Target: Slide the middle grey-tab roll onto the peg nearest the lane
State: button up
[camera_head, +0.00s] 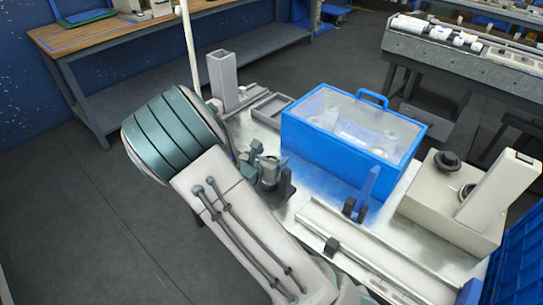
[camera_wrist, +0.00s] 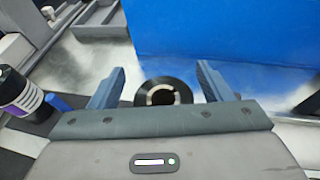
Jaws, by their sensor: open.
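My gripper (camera_wrist: 160,88) is open, its two blue-grey fingers spread wide in the wrist view. A black ring-shaped end with a pale centre (camera_wrist: 163,84) shows low between the fingers, partly hidden by the gripper body; I cannot tell whether it is a roll or touches a finger. In the head view my gripper (camera_head: 268,172) is small and partly hidden behind my arm, just left of the blue box. The lane (camera_head: 370,255) runs along the table's front. No grey tab or peg can be told apart clearly.
A blue box (camera_head: 315,160) with a clear lid stands close beyond my gripper. A grey square post (camera_head: 222,75) and shallow tray (camera_head: 262,107) are behind. A pale machine (camera_head: 445,215) stands right. A dark purple-labelled cylinder (camera_wrist: 22,97) lies left in the wrist view.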

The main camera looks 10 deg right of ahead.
jog(key=v, duration=1.3)
jog(key=shift+s+a, duration=0.15)
jog(key=shift+r, duration=0.1)
jog(key=s+d+r+m+g+y, duration=0.1)
jog(key=s+d+r+m+g, duration=0.3)
jog(key=s+d+m+g, duration=0.65)
jog(key=s+a+r+m+t+y, duration=0.1)
jog(key=s+r+m+y, duration=0.3)
jog(key=m, duration=0.4)
jog(key=s+a+r+m+t+y+p, duration=0.1)
jog(key=s+r+m+t+y, duration=0.1)
jog(key=m, duration=0.7)
jog(key=shift+s+r+y, duration=0.9)
jog(key=shift+s+y, duration=0.2)
jog(key=shift+y, duration=0.1)
